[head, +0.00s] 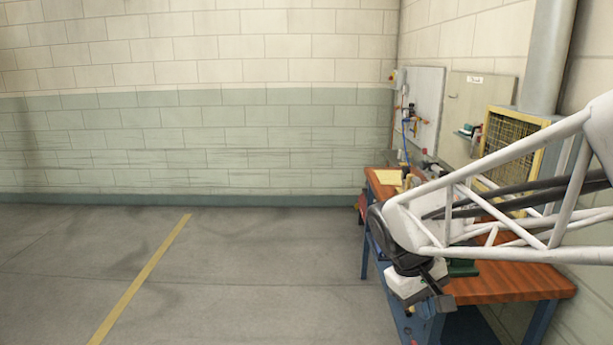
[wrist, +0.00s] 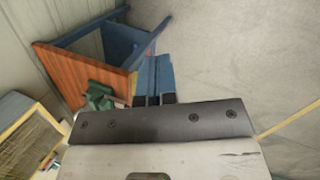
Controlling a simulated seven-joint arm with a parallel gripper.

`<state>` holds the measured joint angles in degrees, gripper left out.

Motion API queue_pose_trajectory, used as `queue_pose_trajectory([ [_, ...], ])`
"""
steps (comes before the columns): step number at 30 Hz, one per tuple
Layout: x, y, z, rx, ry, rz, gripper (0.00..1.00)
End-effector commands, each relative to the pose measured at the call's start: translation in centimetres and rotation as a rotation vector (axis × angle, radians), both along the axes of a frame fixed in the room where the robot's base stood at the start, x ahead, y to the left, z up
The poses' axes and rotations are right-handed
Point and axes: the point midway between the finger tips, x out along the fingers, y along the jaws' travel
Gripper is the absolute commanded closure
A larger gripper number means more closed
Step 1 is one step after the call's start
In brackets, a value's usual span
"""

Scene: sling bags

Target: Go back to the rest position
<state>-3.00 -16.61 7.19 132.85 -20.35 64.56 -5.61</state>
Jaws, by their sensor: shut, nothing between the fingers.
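My gripper (head: 442,303) is in front of the workbench at the right in the head view, at the end of my white lattice arm. In the wrist view its two dark fingertips (wrist: 154,100) are close together at the middle. The gripper is shut and empty. It points toward the bench's blue side and the floor, apart from the bench top. No sling bag can be made out in either view.
A wooden-topped workbench (head: 510,284) with blue legs stands against the right wall, carrying a green tool (wrist: 98,97). The concrete floor (head: 250,280) at left is clear, with a yellow line (head: 140,280).

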Motion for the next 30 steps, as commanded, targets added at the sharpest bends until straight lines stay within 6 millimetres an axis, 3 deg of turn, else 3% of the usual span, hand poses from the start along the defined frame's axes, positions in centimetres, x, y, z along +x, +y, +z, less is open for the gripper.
queue_pose_trajectory([
  [18,-9.9,2.0,1.9,0.240,-0.275,-0.220,1.00],
  [24,-12.1,2.6,2.1,0.303,-0.344,-0.277,1.00],
  [30,-13.1,2.9,2.0,0.333,-0.375,-0.304,1.00],
])
